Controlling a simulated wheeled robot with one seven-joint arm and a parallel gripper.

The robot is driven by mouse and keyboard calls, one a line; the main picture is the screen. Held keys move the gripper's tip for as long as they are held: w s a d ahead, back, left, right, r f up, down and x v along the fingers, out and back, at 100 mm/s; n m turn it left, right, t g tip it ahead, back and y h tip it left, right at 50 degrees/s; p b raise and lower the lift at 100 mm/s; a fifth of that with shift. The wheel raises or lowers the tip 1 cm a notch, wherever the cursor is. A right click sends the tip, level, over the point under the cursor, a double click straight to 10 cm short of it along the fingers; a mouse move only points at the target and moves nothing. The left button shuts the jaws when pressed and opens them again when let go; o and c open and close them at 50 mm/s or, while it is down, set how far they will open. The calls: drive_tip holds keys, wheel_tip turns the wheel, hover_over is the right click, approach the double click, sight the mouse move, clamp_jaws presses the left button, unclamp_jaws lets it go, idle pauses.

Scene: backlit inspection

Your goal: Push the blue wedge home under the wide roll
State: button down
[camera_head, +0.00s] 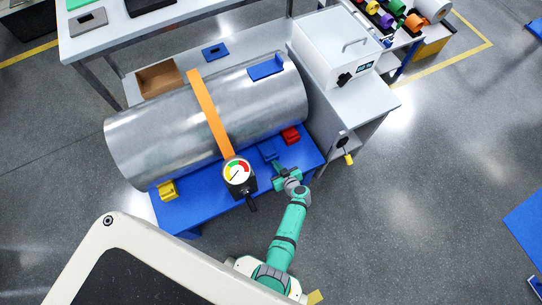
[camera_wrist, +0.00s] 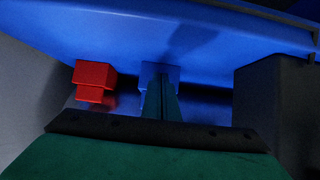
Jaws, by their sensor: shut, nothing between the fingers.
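In the wrist view the wedge (camera_wrist: 149,73) is straight ahead, partly hidden by my fingers. My gripper (camera_head: 278,168) is shut and empty, low at the near side of the wedge. Its fingers (camera_wrist: 162,98) line up with the wedge; I cannot tell whether they touch it.
A red wedge (camera_head: 290,135) stands just right of the blue one, also in the wrist view (camera_wrist: 93,80). A dial gauge (camera_head: 238,174) with an orange strap (camera_head: 209,112) is close left. A yellow wedge (camera_head: 168,189) is far left. A white cabinet (camera_head: 337,48) stands right.

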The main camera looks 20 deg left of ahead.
sight(272, 158)
drive_tip(key=shift+w+a, duration=0.7)
drive_tip(key=shift+a, duration=0.2)
drive_tip(key=shift+w+a, duration=0.65)
drive_tip(key=shift+a, duration=0.2)
idle(0.3)
drive_tip(key=shift+s+d, duration=0.1)
idle(0.4)
drive_tip(key=shift+s+d, duration=0.6)
drive_tip(key=shift+d, duration=0.15)
drive_tip(key=shift+s+d, duration=0.55)
drive_tip(key=shift+d, duration=0.2)
drive_tip(key=v, duration=1.1)
drive_tip(key=shift+f, duration=0.1)
